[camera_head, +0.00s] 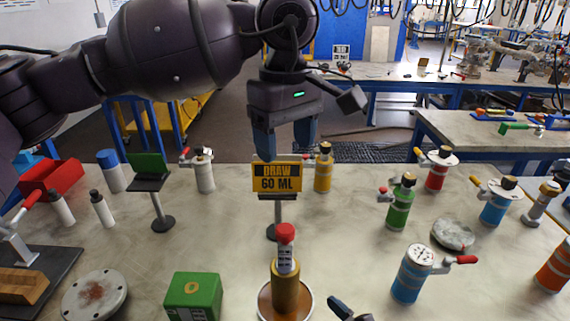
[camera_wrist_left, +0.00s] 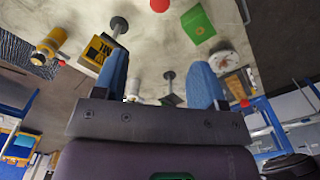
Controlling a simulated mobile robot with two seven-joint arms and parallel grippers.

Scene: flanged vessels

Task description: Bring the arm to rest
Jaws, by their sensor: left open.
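My left arm (camera_head: 165,50) reaches in from the left across the upper part of the head view. Its left gripper (camera_head: 285,150) points down with its two blue fingers apart and nothing between them. It hangs above the table behind the yellow "DRAW 60 ML" sign (camera_head: 277,177), whose top overlaps the fingertips in the picture. In the left wrist view the open fingers (camera_wrist_left: 158,75) show apart. A dark tip with a blue part, seemingly my right gripper (camera_head: 347,310), shows at the bottom edge; most of it is hidden.
A brass cylinder (camera_head: 285,288) holding a red-capped vial (camera_head: 286,250) stands front centre. A green box (camera_head: 193,297), a round flange (camera_head: 95,294) and a dark stand (camera_head: 163,222) are left. Green (camera_head: 399,205) and blue (camera_head: 410,278) vessels stand right, among several others.

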